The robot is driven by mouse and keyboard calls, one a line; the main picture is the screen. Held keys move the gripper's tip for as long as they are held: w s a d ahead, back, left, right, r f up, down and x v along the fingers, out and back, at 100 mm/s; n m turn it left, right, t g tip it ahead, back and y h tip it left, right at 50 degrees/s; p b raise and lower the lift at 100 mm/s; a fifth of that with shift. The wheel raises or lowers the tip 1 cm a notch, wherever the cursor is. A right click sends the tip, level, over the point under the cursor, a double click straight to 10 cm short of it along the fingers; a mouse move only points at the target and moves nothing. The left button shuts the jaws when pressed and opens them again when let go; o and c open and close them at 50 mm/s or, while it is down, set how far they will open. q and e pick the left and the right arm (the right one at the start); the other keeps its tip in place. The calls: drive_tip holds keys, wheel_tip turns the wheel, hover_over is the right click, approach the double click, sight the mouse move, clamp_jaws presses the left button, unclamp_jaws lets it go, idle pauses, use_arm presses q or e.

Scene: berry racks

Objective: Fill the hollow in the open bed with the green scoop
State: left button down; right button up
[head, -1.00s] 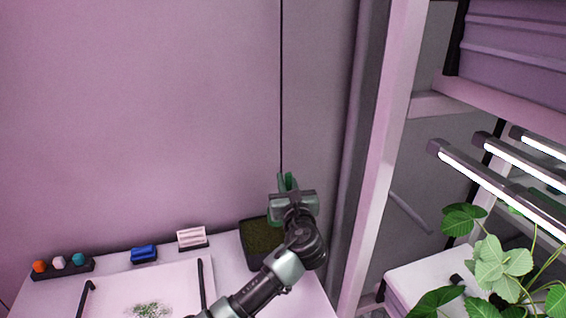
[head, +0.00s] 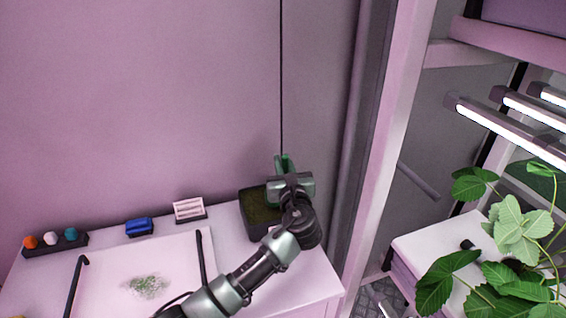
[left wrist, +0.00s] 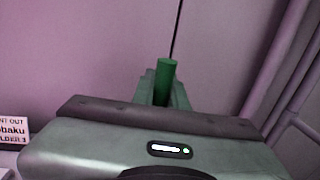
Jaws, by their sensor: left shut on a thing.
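My left gripper (head: 285,168) is shut on the green scoop (head: 283,160), over the back right part of the white table. Only a small part of the scoop shows beside the jaws in the head view. In the left wrist view its round green handle (left wrist: 165,75) stands between the fingers; its bowl is hidden, so I cannot tell if it holds anything. A dark tray (head: 244,222) of brown-green material sits on the table behind and partly below my left gripper. I cannot make out the open bed or its hollow. My right gripper is not in view.
The table also bears a white board (head: 180,258) with a green patch, dark bars, a blue block (head: 139,226), a pink rack (head: 189,209) and a holder (head: 55,246) with coloured knobs. A post (head: 383,130) and a lamp-lit rack with leafy plants (head: 515,230) stand right.

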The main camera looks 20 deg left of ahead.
use_arm(q)
wheel_tip(320, 180, down, 7)
drive_tip(key=b, duration=0.3)
drive_tip(key=shift+r, duration=0.1)
idle(0.8)
wheel_tip(320, 180, up, 10)
drive_tip(key=p, duration=0.9)
drive_tip(key=shift+f+p, duration=0.25)
drive_tip(key=shift+p, duration=0.15)
drive_tip(key=shift+s+f, duration=0.1)
